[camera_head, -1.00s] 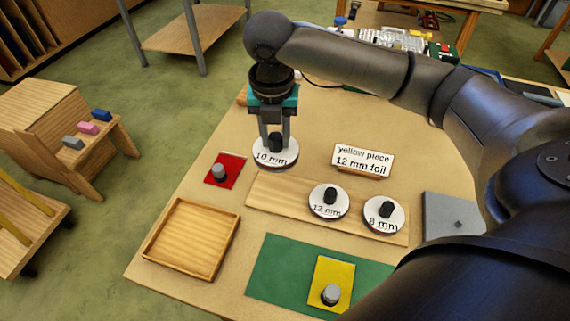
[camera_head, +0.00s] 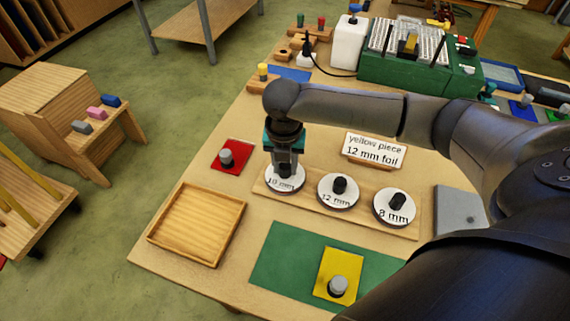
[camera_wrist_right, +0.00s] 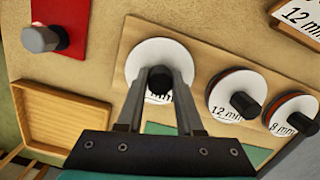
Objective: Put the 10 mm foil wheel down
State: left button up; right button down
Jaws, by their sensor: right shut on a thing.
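The 10 mm foil wheel (camera_head: 285,181) is a white disc with a black knob, at the left end of the wooden board (camera_head: 366,216). My right gripper (camera_head: 286,168) is over it from above, shut on its black knob. The right wrist view shows the fingers closed around the knob, with the wheel (camera_wrist_right: 161,53) over the board's left end. I cannot tell whether the wheel rests on the board or is just above it. The 12 mm wheel (camera_head: 338,193) and the 8 mm wheel (camera_head: 394,208) stand beside it to the right. My left gripper is not in view.
A card reading "yellow piece 12 mm foil" (camera_head: 374,151) stands behind the board. A red piece (camera_head: 232,156), an empty wooden tray (camera_head: 196,224), a green mat (camera_head: 283,262) with a yellow piece (camera_head: 335,268) and a grey plate (camera_head: 459,209) surround it.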

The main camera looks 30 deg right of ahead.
aim_at(284, 179)
jog(key=c, duration=0.5)
grip_release()
jog(key=shift+f, duration=0.1)
jog(key=shift+c, duration=0.2)
notch_tip(284, 179, up, 12)
jog(key=s+p, duration=0.1)
jog(key=p, duration=0.1)
jog(key=shift+a, duration=0.45)
jog(key=shift+s, duration=0.1)
